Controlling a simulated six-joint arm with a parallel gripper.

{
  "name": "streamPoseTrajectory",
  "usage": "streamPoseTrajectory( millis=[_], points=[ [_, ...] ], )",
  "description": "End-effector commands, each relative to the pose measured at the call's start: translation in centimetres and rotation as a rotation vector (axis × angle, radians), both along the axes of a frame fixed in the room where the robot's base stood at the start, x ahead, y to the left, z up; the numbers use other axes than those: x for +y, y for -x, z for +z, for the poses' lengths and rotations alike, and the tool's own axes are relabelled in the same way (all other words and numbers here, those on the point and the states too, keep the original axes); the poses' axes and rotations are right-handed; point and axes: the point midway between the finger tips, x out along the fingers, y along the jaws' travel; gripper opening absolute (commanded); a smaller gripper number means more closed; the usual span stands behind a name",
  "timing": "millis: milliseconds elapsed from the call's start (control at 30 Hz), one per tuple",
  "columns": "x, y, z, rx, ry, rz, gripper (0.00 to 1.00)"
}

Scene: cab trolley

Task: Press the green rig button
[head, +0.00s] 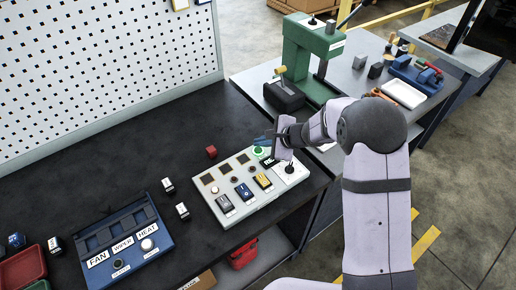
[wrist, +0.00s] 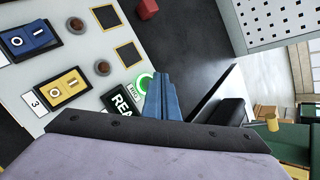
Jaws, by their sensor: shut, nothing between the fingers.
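The green button (head: 259,151) sits at the far end of a pale control panel (head: 228,204) on the dark bench. In the wrist view the green button (wrist: 144,83) has a white ring around it, and a small label lies beside it. My gripper (head: 262,140) is shut and empty, with its blue fingers right by the button. In the wrist view the shut fingers (wrist: 161,78) cover the button's right side. I cannot tell whether the fingertips touch it or hover over it.
The panel also carries a blue rocker switch (wrist: 29,38), a yellow one (wrist: 62,88) and round brown knobs. A red cube (head: 211,152) lies behind the panel. A green press (head: 311,55) stands to the right. A blue FAN, WIPER, HEAT box (head: 128,268) is at front left.

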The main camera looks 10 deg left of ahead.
Motion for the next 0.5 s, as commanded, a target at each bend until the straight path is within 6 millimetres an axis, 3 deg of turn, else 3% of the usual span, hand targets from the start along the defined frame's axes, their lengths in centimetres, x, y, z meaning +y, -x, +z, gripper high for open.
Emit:
streamPoseTrajectory(
  millis=[500],
  points=[
    [-0.02, -0.01, -0.76, -0.001, 0.0, 0.001, 0.0]
  ],
)
